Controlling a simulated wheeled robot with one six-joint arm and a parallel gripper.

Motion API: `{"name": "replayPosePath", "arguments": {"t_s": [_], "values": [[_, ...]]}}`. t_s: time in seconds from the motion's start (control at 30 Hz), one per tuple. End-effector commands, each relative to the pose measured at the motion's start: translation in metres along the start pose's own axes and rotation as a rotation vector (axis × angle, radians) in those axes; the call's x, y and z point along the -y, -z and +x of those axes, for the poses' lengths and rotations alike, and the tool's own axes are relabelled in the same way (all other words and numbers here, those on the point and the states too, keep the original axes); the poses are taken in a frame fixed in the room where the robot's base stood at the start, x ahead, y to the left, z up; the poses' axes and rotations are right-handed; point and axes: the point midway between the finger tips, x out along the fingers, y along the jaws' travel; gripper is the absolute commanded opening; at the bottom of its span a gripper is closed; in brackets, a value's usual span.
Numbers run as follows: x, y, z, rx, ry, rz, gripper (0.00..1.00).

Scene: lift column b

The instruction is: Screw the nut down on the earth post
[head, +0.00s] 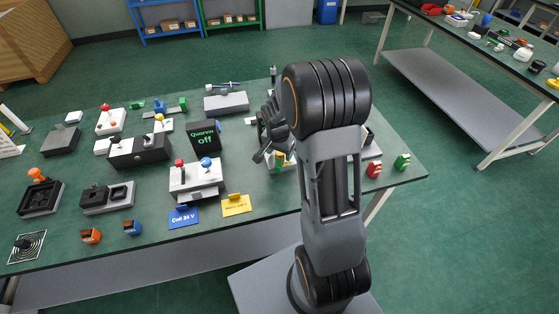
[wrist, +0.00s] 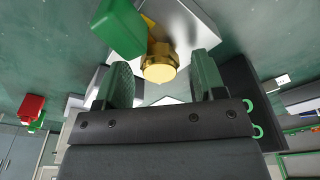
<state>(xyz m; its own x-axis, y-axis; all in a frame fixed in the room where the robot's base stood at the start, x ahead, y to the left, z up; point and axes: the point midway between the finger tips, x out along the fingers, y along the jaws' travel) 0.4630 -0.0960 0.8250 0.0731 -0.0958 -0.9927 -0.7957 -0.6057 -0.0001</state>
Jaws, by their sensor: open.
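In the wrist view a brass nut-like piece (wrist: 160,64), with a round pale end towards me, shows between the two fingers. I take it for the nut at the earth post; the post itself I cannot make out. My gripper (wrist: 163,72) is open, one finger on each side of the brass piece, with visible gaps, apart from it. A green block (wrist: 120,27) and a yellow part stand right behind the piece. In the head view my gripper (head: 268,135) is over the bench, partly behind my arm, with a yellow and green piece (head: 280,160) below it.
The green bench (head: 235,185) carries a "Quorvix Off" display (head: 205,138), a white unit with red and blue knobs (head: 195,178) and a grey block (head: 226,103). A red piece (head: 374,170) and a green piece (head: 402,161) stand right of my arm. The front right is mostly clear.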

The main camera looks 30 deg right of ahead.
Motion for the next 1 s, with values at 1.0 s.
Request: {"name": "replayPosePath", "arguments": {"t_s": [1.0], "values": [[0.0,0.0,-0.07,0.0,0.0,-0.001,0.64]]}}
